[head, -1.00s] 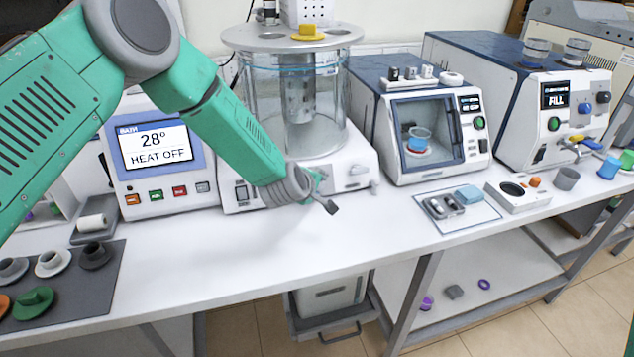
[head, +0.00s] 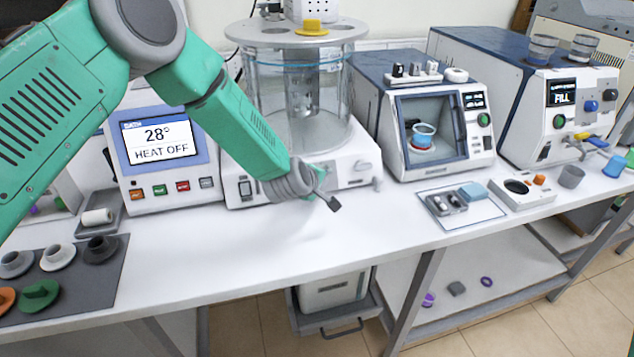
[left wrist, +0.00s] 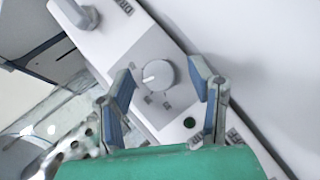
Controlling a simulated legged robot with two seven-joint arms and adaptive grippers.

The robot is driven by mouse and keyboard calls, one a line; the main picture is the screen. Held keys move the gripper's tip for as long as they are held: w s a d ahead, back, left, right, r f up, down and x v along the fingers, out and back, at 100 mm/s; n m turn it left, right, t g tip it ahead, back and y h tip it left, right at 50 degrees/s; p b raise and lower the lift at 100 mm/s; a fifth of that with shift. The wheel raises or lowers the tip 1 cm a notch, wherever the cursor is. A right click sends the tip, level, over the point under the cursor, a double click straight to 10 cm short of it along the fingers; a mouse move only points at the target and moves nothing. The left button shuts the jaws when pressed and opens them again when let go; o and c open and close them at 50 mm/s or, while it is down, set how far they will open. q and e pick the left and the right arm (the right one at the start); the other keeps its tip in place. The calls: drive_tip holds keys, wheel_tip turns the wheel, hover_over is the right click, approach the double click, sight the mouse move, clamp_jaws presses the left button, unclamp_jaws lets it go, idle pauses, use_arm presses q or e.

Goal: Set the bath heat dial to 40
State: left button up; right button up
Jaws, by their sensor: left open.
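The bath is a clear glass vessel on a white base (head: 352,174); its display (head: 157,140) reads 28° and HEAT OFF. In the left wrist view a round grey dial (left wrist: 158,75) with a white pointer mark sits on a grey panel. Small scale marks beside it are too blurred to read. My left gripper (head: 326,190) is at the front of the bath base. In the left wrist view my left gripper (left wrist: 164,88) is open, its two fingers on either side of the dial with visible gaps. In the head view the arm and gripper hide the dial. My right gripper is not in view.
A lever (left wrist: 84,14) labelled with letters starting DRA and a dark green button (left wrist: 189,122) are near the dial. A white chamber machine (head: 440,130) stands right of the bath. The bench front (head: 240,262) is clear.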

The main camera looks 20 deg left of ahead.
use_arm(q)
drive_tip(key=v, duration=1.1)
drive_tip(key=shift+s, duration=0.25)
drive_tip(key=shift+r, duration=0.1)
